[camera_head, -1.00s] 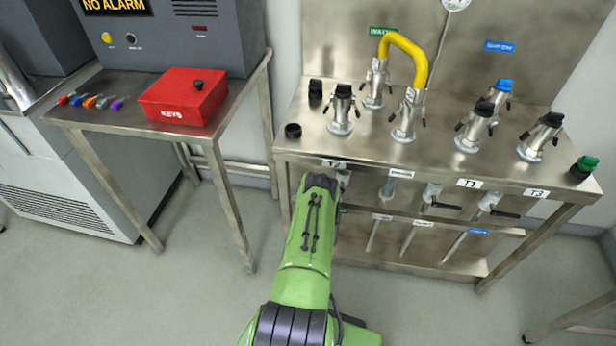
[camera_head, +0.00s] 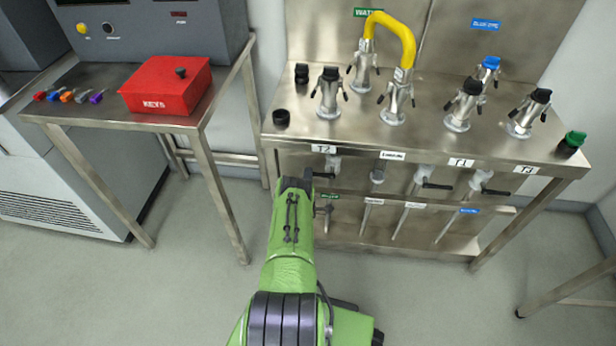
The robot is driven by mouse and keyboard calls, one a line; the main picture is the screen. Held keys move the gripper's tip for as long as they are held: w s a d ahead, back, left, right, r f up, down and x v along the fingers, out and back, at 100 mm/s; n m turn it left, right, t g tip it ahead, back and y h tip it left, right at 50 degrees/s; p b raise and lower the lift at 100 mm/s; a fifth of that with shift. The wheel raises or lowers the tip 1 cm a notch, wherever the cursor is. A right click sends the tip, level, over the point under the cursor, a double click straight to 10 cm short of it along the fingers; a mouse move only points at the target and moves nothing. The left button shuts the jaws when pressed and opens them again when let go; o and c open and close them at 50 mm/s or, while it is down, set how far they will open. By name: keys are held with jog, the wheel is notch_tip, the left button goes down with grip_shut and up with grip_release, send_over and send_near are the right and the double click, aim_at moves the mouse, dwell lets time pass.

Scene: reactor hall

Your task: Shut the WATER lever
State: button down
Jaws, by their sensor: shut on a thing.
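The steel valve bench (camera_head: 420,140) stands at the right, with a row of pipe valves under its top. A green label (camera_head: 327,196), whose print is too small to read surely, sits on the lower rail at the left end. Above it, under the T2 label (camera_head: 323,148), is a pale valve body, and the black WATER lever (camera_head: 324,175) sticks out beside my arm's end. My gripper (camera_head: 309,180) is at this lever and shut on it; its fingers are mostly hidden behind my green arm.
Other valves with black handles (camera_head: 437,186) hang to the right. A yellow hose (camera_head: 398,28) joins two couplings on the bench top. A red KEYS box (camera_head: 165,87) stands on the left table (camera_head: 110,112). The floor between is clear.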

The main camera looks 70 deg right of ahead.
jog(key=shift+f, duration=0.1)
jog(key=c, duration=1)
grip_release()
jog(key=shift+c, duration=0.2)
jog(key=s+a+p, duration=0.2)
jog(key=a+p, duration=0.5)
jog(key=a, duration=0.8)
jog(key=shift+s+a+p, duration=0.25)
jog(key=shift+a+p, duration=0.05)
